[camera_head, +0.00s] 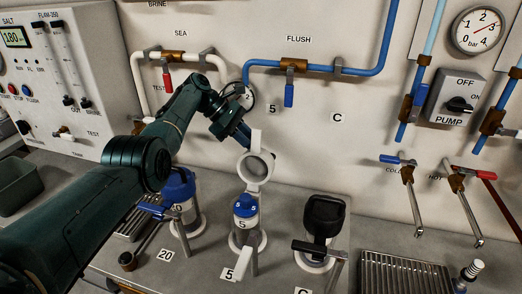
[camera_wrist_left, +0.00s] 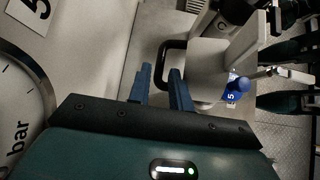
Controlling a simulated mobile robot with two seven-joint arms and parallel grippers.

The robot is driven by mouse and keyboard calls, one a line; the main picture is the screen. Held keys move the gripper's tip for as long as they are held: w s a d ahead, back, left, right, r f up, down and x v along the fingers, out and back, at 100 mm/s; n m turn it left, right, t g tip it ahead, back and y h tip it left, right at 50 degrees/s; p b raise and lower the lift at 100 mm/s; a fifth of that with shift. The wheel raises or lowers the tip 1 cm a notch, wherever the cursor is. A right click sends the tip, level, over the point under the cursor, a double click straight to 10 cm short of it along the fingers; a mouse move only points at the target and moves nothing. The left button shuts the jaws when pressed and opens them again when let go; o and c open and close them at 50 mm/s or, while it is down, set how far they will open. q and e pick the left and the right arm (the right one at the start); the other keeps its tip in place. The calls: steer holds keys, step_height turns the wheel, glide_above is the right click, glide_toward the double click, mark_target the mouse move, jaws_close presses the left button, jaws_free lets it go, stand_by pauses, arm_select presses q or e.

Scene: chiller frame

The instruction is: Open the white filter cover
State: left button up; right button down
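The white filter cover (camera_head: 256,166) stands raised above the middle filter housing (camera_head: 247,240), its round hollow underside showing and its flat handle pointing up. A blue-topped filter marked 5 (camera_head: 245,207) shows in the housing below. It also shows in the left wrist view (camera_wrist_left: 237,88). My left gripper (camera_head: 243,136) is just above and behind the raised cover, near its handle. In the left wrist view its two blue fingers (camera_wrist_left: 160,74) are apart with nothing between them. I cannot tell whether a finger touches the cover. My right gripper is not in view.
A blue cover (camera_head: 179,184) is on the left housing and a black cover (camera_head: 325,214) on the right one. Behind are pipes with a red valve handle (camera_head: 167,82) and a blue one (camera_head: 289,95). A drain grate (camera_head: 405,272) lies at right.

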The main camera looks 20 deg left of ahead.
arm_select(q)
steer(key=b+v, duration=0.1)
steer(key=v, duration=0.6)
steer(key=shift+s+f, duration=0.1)
